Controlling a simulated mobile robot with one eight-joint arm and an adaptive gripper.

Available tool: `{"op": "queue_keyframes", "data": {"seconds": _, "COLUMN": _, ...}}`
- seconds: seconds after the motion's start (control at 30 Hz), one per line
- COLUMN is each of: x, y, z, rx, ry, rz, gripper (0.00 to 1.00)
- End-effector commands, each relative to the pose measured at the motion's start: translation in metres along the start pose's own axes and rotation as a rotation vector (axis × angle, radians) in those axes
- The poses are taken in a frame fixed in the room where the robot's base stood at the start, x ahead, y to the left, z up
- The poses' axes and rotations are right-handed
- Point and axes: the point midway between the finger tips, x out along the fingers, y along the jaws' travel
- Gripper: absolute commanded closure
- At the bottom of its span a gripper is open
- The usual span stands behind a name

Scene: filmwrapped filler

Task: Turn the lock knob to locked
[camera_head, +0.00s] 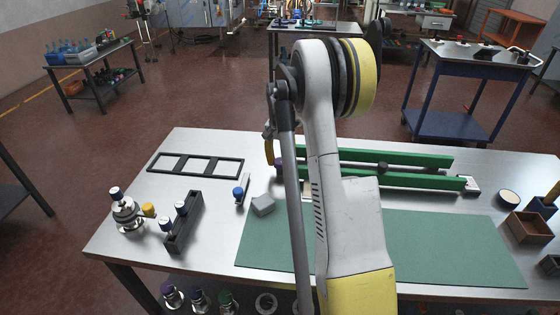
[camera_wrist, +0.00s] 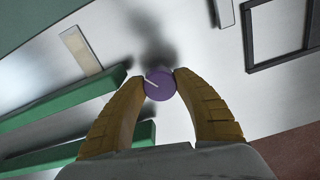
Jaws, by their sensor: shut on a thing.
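A round purple knob (camera_wrist: 160,86) with a white pointer line on its top shows in the wrist view. The line runs from near the knob's middle toward its upper left edge. My gripper (camera_wrist: 159,80) has its two yellow fingers shut on the knob, one on each side. In the head view, one yellow finger of my gripper (camera_head: 269,150) shows left of my arm, and a small bit of the purple knob (camera_head: 278,162) shows beside it. My arm hides most of the knob's surroundings there.
Two green rails (camera_head: 420,158) lie right of the knob on the metal table (camera_head: 215,245), with a black knob (camera_head: 382,167) between them. A black frame (camera_head: 195,166), a blue-topped piece (camera_head: 238,193) and a grey block (camera_head: 262,205) lie to the left. A green mat (camera_head: 450,250) covers the front.

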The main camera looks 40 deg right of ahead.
Motion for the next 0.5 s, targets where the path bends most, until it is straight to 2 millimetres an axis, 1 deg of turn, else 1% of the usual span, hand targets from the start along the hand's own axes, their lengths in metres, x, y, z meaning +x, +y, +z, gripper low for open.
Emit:
{"op": "queue_keyframes", "data": {"seconds": 0.3, "x": -0.0003, "y": -0.0001, "z": -0.0001, "rx": 0.290, "ry": 0.000, "rz": 0.000, "gripper": 0.94}}
{"op": "queue_keyframes", "data": {"seconds": 0.5, "x": -0.0001, "y": -0.0002, "z": -0.0002, "rx": 0.439, "ry": 0.000, "rz": 0.000, "gripper": 0.94}}
